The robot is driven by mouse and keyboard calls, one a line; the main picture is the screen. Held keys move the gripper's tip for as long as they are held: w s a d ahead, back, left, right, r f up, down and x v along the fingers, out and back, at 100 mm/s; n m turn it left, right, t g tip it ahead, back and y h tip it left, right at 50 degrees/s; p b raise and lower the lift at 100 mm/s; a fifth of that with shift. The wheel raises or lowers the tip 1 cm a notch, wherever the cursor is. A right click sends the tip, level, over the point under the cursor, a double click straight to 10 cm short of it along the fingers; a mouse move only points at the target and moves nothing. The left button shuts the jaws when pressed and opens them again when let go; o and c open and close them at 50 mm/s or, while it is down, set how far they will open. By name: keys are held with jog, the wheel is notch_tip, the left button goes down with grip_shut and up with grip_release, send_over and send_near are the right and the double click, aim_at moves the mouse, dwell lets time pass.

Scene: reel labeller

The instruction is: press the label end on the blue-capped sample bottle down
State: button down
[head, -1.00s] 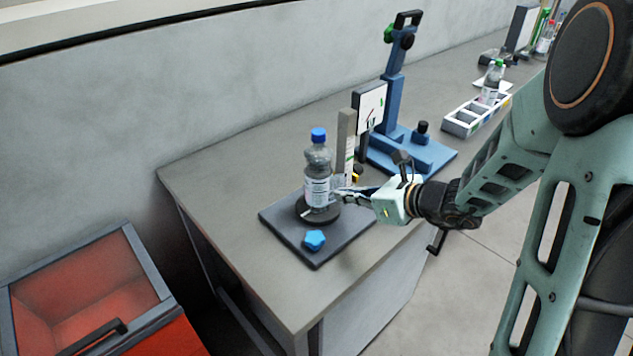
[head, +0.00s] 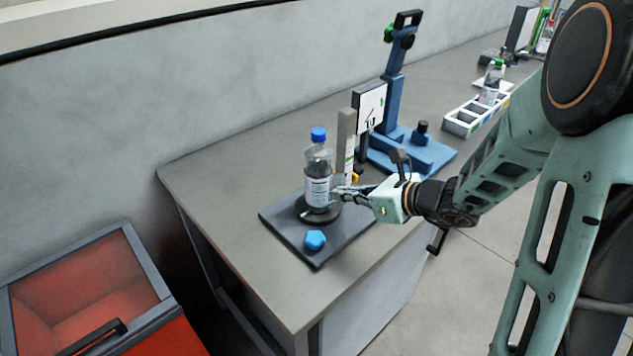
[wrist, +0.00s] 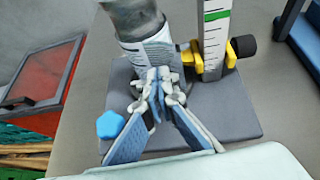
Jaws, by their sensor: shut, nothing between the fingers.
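The blue-capped sample bottle (head: 318,160) stands upright on a round black turntable (head: 319,214) set on a dark base plate (head: 346,232). A white printed label wraps the bottle's lower half. In the wrist view the bottle (wrist: 132,18) shows from close by, its cap out of frame, with the label (wrist: 150,54) just beyond my fingertips. My gripper (head: 340,194) is shut and empty, its fingertips at the label's right side in the head view. In the wrist view my gripper (wrist: 157,82) hides the label's lower part. I cannot tell whether it touches; the label end is not distinguishable.
A blue knob (head: 315,239) sits on the plate's front corner. A scale post (head: 345,145) with a yellow clamp stands right behind the bottle. A blue stand (head: 393,105), a white rack (head: 476,115) and a red bin (head: 90,295) are around. The table's left part is clear.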

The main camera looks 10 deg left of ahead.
jog(key=shift+w+a, duration=0.3)
jog(key=shift+a, duration=0.2)
dwell(1.9)
jog(key=shift+w+d, duration=0.3)
jog(key=shift+w, duration=0.25)
dwell(0.8)
jog(key=shift+d, duration=0.1)
jog(key=shift+s+d, duration=0.55)
jog(key=shift+d, duration=0.25)
jog(key=shift+s+d, duration=0.6)
jog(key=shift+d, duration=0.2)
jog(key=shift+s+d, duration=0.55)
jog(key=shift+d, duration=0.25)
